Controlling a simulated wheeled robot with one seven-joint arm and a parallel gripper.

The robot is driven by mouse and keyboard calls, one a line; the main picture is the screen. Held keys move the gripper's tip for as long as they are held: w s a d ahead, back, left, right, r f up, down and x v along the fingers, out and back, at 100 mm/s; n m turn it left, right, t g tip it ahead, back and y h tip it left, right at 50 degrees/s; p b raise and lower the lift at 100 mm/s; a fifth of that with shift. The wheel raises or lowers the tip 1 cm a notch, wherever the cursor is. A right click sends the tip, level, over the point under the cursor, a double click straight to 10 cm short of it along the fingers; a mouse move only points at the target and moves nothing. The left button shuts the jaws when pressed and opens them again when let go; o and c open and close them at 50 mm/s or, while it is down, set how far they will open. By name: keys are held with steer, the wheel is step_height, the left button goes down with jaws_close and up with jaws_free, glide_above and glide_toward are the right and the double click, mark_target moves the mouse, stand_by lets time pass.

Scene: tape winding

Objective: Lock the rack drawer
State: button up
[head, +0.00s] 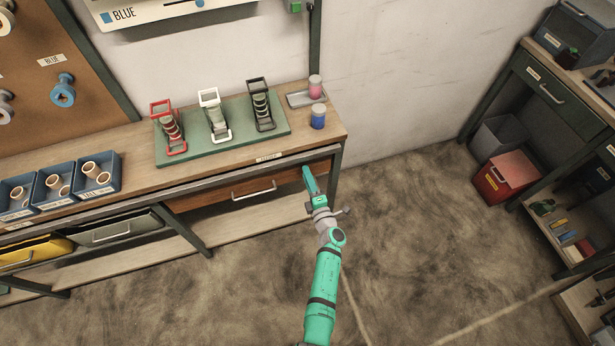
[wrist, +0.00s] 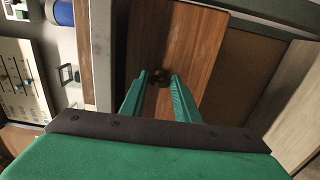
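The rack drawer (head: 220,195) has a brown wooden front and a pale bar handle (head: 253,190), below the bench top's right end. It looks closed in the head view. My gripper (head: 306,170) is at the right end of this front. In the wrist view the wooden front (wrist: 190,40) fills the middle, and a small dark round fitting (wrist: 158,77), perhaps the lock, shows between the fingertips of my gripper (wrist: 158,77). The fingers stand apart, one on each side of it. I cannot tell whether they touch it. The handle is outside the wrist view.
Yellow (head: 35,252) and grey-green (head: 115,231) drawers hang lower left. Floor (head: 410,230) is clear to the right.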

steer(key=o, duration=0.4)
steer(key=shift+c, duration=0.2)
steer(key=shift+s+d, duration=0.1)
steer(key=v, duration=1)
steer(key=shift+s, duration=0.3)
steer(key=s+a+r+m+h, duration=0.1)
steer(key=s+r+m, duration=0.25)
steer(key=s, duration=0.35)
steer(key=s+r+m+h, duration=0.2)
steer(key=s+m, duration=0.2)
steer(key=s, duration=0.4)
steer(key=s+a+r+m+h, duration=0.1)
steer(key=s+r+m, duration=0.25)
steer(key=s, duration=0.35)
steer(key=s+a+r+m+g+h, duration=0.1)
steer(key=s+r+m, duration=0.9)
steer(key=s, duration=0.5)
steer(key=shift+a+r+m+g+h, duration=0.3)
steer(key=shift+r+m+g, duration=0.1)
steer(key=shift+r, duration=0.6)
